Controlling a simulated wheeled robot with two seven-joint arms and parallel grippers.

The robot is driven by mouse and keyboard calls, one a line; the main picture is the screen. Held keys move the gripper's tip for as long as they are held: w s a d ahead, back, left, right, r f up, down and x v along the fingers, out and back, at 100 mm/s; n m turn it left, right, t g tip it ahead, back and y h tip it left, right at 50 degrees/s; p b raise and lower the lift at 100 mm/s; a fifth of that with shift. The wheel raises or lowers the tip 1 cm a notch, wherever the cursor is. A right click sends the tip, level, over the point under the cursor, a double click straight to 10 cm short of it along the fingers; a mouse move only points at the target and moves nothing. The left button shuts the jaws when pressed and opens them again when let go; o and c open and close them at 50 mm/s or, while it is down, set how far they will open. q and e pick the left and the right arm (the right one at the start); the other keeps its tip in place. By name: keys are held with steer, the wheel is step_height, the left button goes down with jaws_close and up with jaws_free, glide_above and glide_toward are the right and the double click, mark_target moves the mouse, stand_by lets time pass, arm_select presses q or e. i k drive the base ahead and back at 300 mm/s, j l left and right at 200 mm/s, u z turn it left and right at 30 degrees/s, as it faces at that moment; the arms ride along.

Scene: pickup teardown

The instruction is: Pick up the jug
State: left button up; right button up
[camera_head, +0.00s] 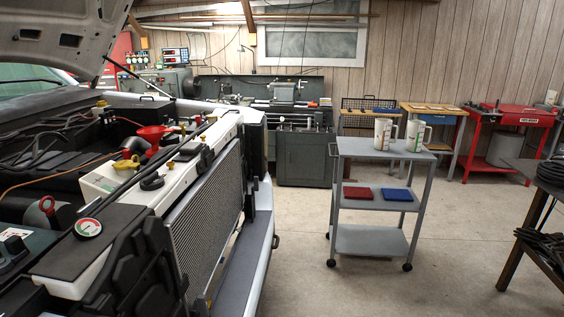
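Two similar white jugs with handles and coloured markings stand upright on the top shelf of a grey wheeled cart. The left jug (383,133) and the right jug (415,136) are close together near the back of the shelf. I cannot tell from this view which one the task names. Neither of my grippers shows in the head camera view.
The grey cart (365,149) holds a red box (357,193) and a blue box (397,195) on its middle shelf. A pickup's open engine bay and radiator (210,215) fill the left. A dark table (527,168) stands at right. Floor around the cart is clear.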

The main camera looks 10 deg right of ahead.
mark_target(383, 128)
steer(key=i+l, duration=0.7)
steer(key=i, duration=0.15)
steer(key=i+l, duration=0.7)
steer(key=i+z, duration=0.05)
steer(key=i, duration=0.05)
